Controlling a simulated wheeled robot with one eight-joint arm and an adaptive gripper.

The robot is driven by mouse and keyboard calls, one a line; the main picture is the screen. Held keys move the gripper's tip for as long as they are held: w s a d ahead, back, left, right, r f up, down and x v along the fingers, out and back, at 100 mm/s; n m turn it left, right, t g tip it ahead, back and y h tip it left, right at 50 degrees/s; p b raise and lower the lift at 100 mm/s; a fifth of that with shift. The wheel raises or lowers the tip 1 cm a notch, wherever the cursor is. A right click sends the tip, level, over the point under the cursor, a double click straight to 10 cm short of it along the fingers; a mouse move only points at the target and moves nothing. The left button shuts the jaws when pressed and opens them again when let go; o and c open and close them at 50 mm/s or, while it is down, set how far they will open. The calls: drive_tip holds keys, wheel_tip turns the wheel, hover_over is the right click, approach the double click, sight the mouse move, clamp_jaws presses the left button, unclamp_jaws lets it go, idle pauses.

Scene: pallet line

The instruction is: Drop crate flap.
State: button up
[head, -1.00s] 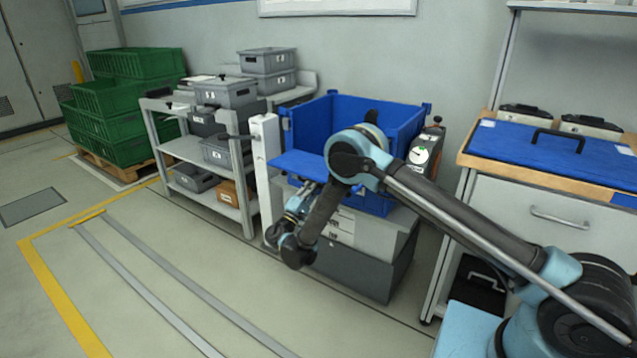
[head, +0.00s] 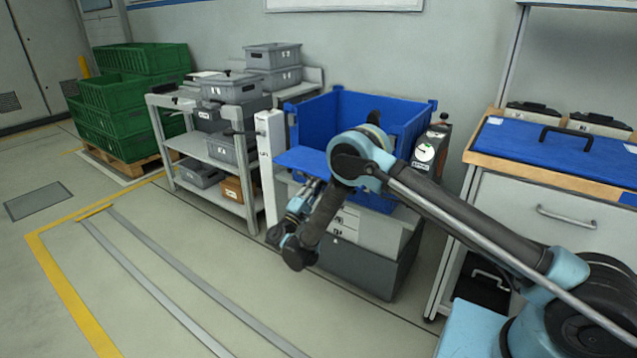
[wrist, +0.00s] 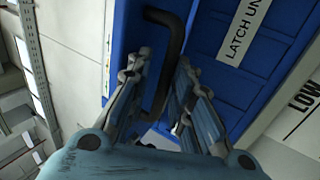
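The blue crate (head: 405,125) stands open-topped on grey boxes in the head view. In the head view my gripper (head: 314,187) is just below the flap, partly hidden by my arm.
A white post (head: 269,160) stands close left of the crate, beside a grey shelf (head: 208,150) with bins. A device with a dial (head: 427,153) stands right of the crate. A workbench (head: 540,175) is at right. Floor in front is clear.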

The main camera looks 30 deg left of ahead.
drive_tip(key=v, duration=1)
drive_tip(key=shift+s, duration=0.2)
drive_tip(key=shift+f, duration=0.1)
